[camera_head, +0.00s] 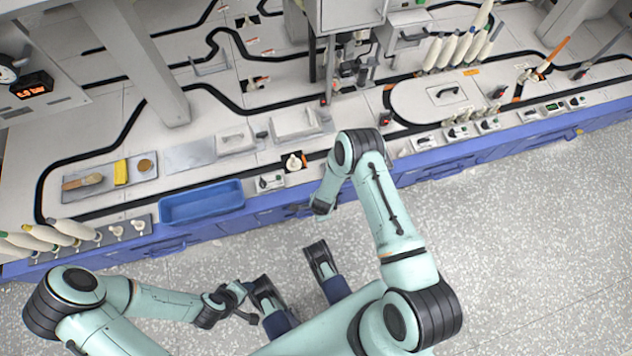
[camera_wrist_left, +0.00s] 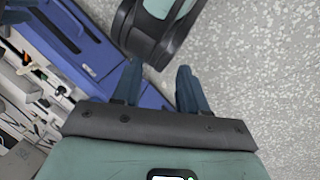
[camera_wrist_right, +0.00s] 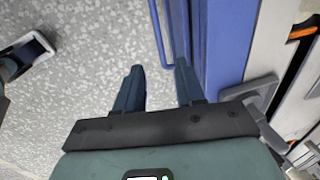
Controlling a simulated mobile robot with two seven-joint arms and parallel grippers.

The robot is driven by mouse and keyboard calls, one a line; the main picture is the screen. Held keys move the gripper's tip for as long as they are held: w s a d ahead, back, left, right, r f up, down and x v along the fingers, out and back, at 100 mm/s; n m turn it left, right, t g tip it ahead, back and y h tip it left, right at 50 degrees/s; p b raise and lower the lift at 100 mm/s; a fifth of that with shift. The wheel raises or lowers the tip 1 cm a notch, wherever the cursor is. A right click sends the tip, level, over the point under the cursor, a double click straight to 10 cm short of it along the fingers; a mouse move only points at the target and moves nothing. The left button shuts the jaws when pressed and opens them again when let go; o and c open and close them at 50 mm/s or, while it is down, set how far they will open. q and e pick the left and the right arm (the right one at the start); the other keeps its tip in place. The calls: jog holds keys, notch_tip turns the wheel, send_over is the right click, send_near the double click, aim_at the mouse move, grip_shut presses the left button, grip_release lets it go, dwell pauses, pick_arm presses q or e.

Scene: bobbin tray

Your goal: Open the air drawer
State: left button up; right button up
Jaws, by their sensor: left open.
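The blue front (camera_head: 270,212) runs along the near edge of the bench and looks flush. No label shows which drawer is the air drawer. My right gripper (camera_head: 322,207) hangs just before this front, at the middle of the bench. In the right wrist view, my right gripper (camera_wrist_right: 160,68) is open and empty. A thin blue bar handle (camera_wrist_right: 162,40) stands out from the blue front (camera_wrist_right: 228,45) just beyond its fingertips. My left gripper (camera_head: 243,302) is low at the bottom, away from the bench. It is open and empty in the left wrist view (camera_wrist_left: 158,66).
A blue bin (camera_head: 203,204) sits at the bench edge, left of my right gripper. A grey bracket (camera_wrist_right: 255,92) lies close right of my right fingers. A dark part (camera_wrist_left: 150,35) is close ahead of my left gripper. The speckled floor (camera_head: 530,230) is clear at right.

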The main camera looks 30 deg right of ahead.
jog(key=f+b, duration=0.1)
jog(key=f, duration=0.2)
jog(key=w+f+b, duration=0.1)
jog(key=f, duration=0.3)
jog(key=f+b, duration=0.1)
jog(key=f, duration=0.2)
jog(key=shift+w+d+f+b, duration=0.25)
jog(key=shift+w+d+b, duration=0.05)
jog(key=shift+w+b, duration=0.1)
pick_arm(q)
jog(key=w+a+f+t+y, duration=0.1)
jog(key=w+a+f+t, duration=0.1)
jog(key=w, duration=0.4)
notch_tip(320, 180, down, 2)
jog(key=shift+a+f, duration=0.2)
jog(key=shift+a, duration=0.35)
jog(key=shift+w, duration=0.1)
pick_arm(e)
grip_shut()
